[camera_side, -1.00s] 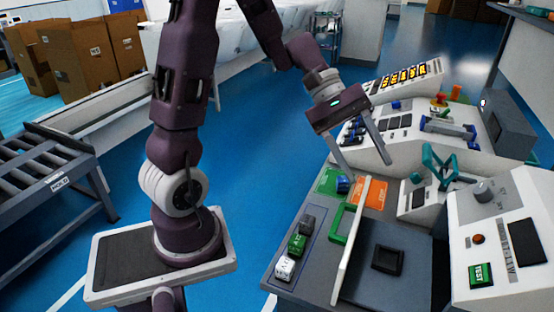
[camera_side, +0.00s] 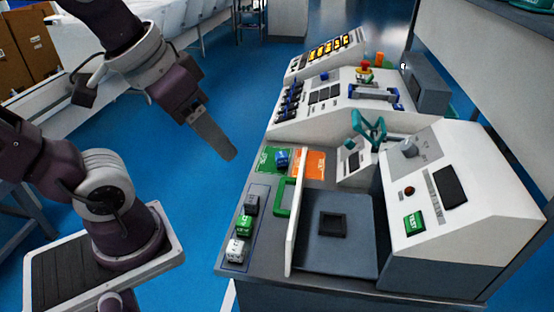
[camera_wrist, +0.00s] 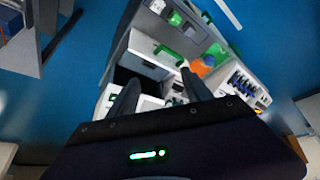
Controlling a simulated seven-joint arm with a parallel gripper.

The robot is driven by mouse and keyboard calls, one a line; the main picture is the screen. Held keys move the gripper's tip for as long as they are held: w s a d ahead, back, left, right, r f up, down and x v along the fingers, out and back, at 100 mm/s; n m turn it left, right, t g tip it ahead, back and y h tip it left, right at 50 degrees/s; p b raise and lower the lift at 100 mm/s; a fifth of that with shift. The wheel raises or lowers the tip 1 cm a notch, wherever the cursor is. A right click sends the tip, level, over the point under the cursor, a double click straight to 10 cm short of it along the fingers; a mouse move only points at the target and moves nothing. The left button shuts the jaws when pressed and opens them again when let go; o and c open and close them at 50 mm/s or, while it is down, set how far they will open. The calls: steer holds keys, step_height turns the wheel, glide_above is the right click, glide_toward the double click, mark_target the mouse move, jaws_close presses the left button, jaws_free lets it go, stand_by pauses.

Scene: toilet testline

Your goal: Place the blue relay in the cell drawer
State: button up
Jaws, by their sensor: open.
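The blue relay (camera_side: 282,158) sits on a green pad (camera_side: 268,163) at the left edge of the bench. The cell drawer (camera_side: 297,238) appears as a white panel with a green handle (camera_side: 283,197), beside a grey recess holding a black square socket (camera_side: 333,225). The handle also shows in the wrist view (camera_wrist: 168,53). My gripper (camera_side: 228,153) hangs left of the bench in the side view, apart from the relay. Its two fingers (camera_wrist: 163,88) are spread and empty in the wrist view.
An orange pad (camera_side: 310,165) adjoins the green one. Grey, green and white blocks (camera_side: 244,226) stand in a row at the front left. A teal clamp (camera_side: 368,130) and a console with a green TEST button (camera_side: 414,222) rise to the right. The blue floor left of the bench is clear.

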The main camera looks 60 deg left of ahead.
steer(key=w+a+n+g, duration=0.2)
steer(key=w+a+n, duration=0.15)
steer(key=w, duration=0.75)
steer(key=n+g, duration=0.3)
steer(key=n, duration=0.6)
glide_above(282, 154)
steer(key=f, duration=2.5)
steer(key=shift+s+d, duration=0.1)
steer(key=shift+s, duration=0.2)
steer(key=f, duration=0.6)
steer(key=shift+w+f, duration=0.25)
steer(key=shift+f, duration=0.35)
jaws_close()
